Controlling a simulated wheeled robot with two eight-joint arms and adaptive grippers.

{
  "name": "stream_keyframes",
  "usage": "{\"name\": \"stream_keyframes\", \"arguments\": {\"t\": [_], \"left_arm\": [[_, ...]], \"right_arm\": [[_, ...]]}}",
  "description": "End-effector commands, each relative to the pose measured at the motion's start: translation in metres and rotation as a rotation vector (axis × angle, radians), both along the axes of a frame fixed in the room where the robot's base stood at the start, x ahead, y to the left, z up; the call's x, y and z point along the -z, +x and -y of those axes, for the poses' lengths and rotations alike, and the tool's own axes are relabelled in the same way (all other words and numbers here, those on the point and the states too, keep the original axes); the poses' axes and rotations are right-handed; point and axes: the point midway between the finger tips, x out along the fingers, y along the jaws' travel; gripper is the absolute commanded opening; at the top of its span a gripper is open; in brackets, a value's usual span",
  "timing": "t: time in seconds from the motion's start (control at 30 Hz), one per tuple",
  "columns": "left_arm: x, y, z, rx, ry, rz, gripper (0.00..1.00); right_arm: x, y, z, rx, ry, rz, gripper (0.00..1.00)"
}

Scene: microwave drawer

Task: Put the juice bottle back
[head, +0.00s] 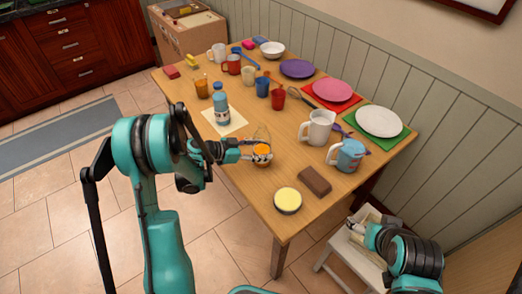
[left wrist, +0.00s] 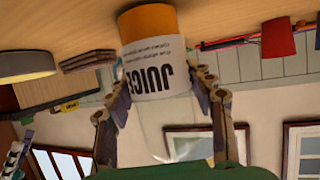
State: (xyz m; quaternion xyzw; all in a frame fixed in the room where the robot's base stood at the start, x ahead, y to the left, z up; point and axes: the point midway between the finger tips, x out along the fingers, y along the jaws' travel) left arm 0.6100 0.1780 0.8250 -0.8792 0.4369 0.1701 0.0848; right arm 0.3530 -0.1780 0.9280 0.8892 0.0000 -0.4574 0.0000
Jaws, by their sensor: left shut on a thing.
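The juice bottle (head: 262,149) is at the table's near left edge in the head view. It is clear, with orange juice low inside. In the left wrist view, which is upside down, its white JUICE label (left wrist: 148,78) reads upside down, so the bottle is upright. My left gripper (head: 240,150) is shut on it from the side, with a finger on each side of the bottle in the wrist view. Whether its base touches the table is unclear. My right gripper (head: 352,228) is low at the right, by a pale stool; its fingers are too small to judge.
A blue-white bottle (head: 221,104) stands on a pale mat (head: 232,123) left of the juice. A yellow-topped round tin (head: 288,199), a brown block (head: 315,181), a white mug (head: 318,127) and a blue pitcher (head: 346,154) stand to the right. Cups and plates fill the back.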

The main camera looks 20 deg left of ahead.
Motion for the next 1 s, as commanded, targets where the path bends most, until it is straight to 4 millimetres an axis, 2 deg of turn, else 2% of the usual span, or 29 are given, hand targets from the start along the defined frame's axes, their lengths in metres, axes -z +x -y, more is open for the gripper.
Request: {"name": "stream_keyframes", "arguments": {"t": [0.03,0.1,0.47,0.67,1.0], "left_arm": [[0.001,0.000,0.000,0.000,0.000,0.000,0.56],[0.001,0.000,0.000,0.000,0.000,0.000,0.74],[-0.002,0.000,-0.001,0.000,0.000,0.000,0.74],[-0.015,-0.016,-0.023,-0.004,-0.001,0.000,0.74],[-0.041,-0.056,-0.075,-0.004,0.000,0.000,0.74]], "right_arm": [[0.000,0.000,0.000,0.000,0.000,0.000,0.75],[0.000,0.000,0.000,0.000,0.000,0.000,0.75],[0.000,0.000,0.000,0.000,0.000,0.000,0.75],[-0.014,0.000,0.000,0.000,0.000,0.000,0.75],[-0.038,0.000,0.000,0.000,0.000,0.000,0.75]]}}
